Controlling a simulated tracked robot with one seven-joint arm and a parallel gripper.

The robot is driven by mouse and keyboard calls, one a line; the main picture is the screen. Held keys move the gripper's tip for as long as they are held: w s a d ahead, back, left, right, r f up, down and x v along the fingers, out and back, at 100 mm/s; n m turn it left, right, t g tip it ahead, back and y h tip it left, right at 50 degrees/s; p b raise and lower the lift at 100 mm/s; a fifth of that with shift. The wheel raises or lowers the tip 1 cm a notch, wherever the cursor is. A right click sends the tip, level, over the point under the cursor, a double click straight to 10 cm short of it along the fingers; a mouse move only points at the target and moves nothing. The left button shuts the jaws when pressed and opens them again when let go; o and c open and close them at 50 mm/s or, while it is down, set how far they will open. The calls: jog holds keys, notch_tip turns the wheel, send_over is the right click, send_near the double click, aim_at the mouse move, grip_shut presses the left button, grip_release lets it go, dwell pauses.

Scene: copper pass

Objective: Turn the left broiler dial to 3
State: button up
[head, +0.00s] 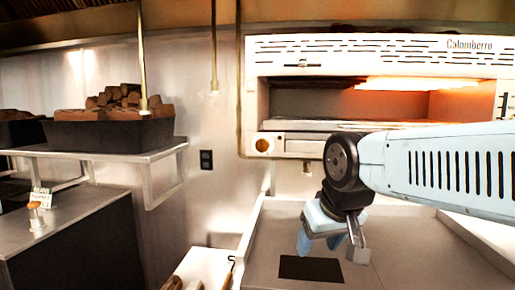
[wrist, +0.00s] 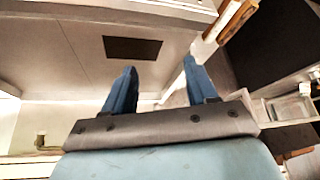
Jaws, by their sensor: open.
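The white broiler (head: 380,42) stands at the back right in the head view, its opening glowing orange at the right. A round brass-coloured disc (head: 263,145) sits at the lower left of its front; it may be the left dial, but no numbers or pointer are readable. My gripper (head: 320,246) hangs below and right of that disc, apart from it, with its fingers pointing down over the metal counter. In the wrist view my gripper (wrist: 159,66) has its two blue fingers spread with nothing between them. My arm hides part of the broiler's lower front.
A dark rectangle (head: 311,269) lies on the metal counter (head: 400,255) under my gripper. At the left, a shelf (head: 95,152) carries a dark bin (head: 112,134) of wood pieces. A thin vertical pipe (head: 239,90) runs beside the broiler's left side. A wall outlet (head: 206,160) is left of it.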

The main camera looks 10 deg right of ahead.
jog(key=o, duration=0.3)
